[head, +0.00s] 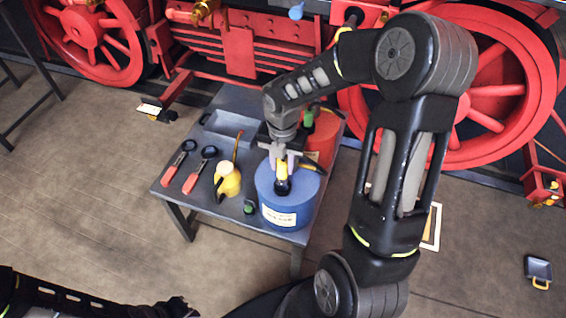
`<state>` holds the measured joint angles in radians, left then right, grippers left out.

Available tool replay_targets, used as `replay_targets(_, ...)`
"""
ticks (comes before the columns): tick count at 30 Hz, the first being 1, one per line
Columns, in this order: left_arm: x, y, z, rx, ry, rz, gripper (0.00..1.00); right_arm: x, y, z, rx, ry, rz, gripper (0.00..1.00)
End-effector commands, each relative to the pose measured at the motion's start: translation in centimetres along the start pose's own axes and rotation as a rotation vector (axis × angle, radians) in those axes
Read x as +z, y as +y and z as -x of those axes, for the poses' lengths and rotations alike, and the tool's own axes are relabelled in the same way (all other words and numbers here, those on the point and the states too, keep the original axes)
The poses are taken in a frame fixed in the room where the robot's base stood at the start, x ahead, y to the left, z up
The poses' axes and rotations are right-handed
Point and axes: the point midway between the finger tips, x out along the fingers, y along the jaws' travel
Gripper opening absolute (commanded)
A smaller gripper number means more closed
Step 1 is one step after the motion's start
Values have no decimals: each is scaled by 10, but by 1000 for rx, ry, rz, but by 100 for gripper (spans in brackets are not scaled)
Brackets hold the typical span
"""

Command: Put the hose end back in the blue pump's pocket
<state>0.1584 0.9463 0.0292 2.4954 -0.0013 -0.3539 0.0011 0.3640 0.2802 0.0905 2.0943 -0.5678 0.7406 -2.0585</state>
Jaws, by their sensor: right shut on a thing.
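The blue pump (277,213), a round drum with a white label, stands at the front right of the grey table. My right gripper (282,166) points down over the pump's top and is shut on the hose end (282,185), which is yellow above and black below. The hose end is upright at the pump's top; I cannot tell whether it sits in the pocket or just above it. A dark hose (319,183) curves along the pump's right side. My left gripper (177,307) is low at the bottom edge, dark and partly cut off, away from the table; its jaws are unclear.
The table (165,195) also holds a yellow oil can (228,182), two red-handled tools (192,182), a grey tray (229,124), and a red container (322,140) close behind the pump. A small green-topped item (249,207) stands left of the pump. Red locomotive wheels (490,90) stand behind.

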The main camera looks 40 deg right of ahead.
Motion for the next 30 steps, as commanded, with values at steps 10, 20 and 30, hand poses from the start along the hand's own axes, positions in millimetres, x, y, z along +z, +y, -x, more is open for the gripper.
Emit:
replay_targets(10,0,-3,-8,0,1,0,0,0,0,-7,-1,-13,2,0)
replay_targets(20,0,-6,-15,0,1,0,0,-1,0,-13,-2,-26,6,0)
replay_targets(30,0,-8,-22,0,2,0,0,-1,0,-19,-2,-37,8,0)
